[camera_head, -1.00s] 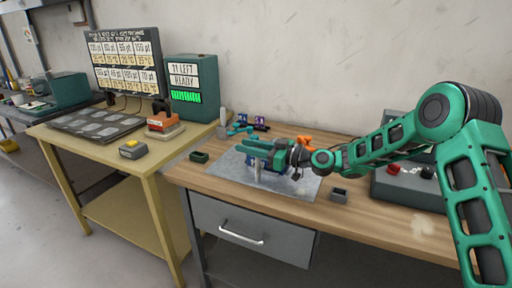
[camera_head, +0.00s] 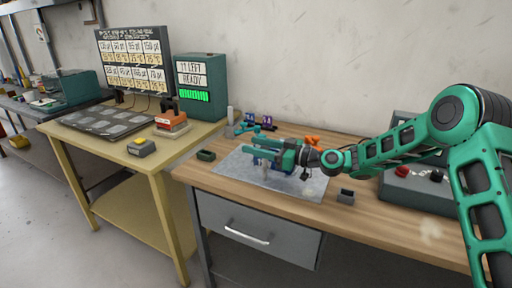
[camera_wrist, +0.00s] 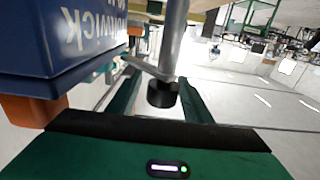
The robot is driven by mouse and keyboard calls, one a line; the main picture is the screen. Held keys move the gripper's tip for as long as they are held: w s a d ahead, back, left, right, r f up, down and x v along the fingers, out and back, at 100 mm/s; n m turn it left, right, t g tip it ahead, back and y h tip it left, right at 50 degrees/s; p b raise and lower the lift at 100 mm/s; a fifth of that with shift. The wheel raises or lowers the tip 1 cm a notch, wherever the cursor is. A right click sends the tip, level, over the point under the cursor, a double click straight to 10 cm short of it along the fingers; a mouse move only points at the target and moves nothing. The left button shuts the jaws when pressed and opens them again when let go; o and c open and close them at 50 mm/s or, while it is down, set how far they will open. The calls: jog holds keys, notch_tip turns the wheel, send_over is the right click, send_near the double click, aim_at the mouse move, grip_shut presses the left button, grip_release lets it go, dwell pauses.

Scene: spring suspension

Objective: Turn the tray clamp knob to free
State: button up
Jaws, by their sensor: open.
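My gripper (camera_head: 258,149) is open and reaches left over the grey metal sheet (camera_head: 228,172) on the wooden bench. In the wrist view, its two green fingers (camera_wrist: 161,80) stand either side of a grey metal rod with a black cylindrical end (camera_wrist: 162,94). The rod's black end is between the fingers, and I cannot tell whether they touch it. A blue block with white lettering (camera_wrist: 90,35) is close at the upper left of the wrist view. Which part is the tray clamp knob is unclear; the fingers partly hide the fixture in the head view.
A small dark green bin (camera_head: 206,155) and a grey bin (camera_head: 345,196) sit on the bench. Blue and purple parts (camera_head: 258,123) stand behind the gripper. A grey box with a red button (camera_head: 402,171) is at the right. A yellow table (camera_head: 100,152) stands left.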

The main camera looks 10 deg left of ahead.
jog(key=s+d, duration=0.2)
jog(key=d, duration=0.8)
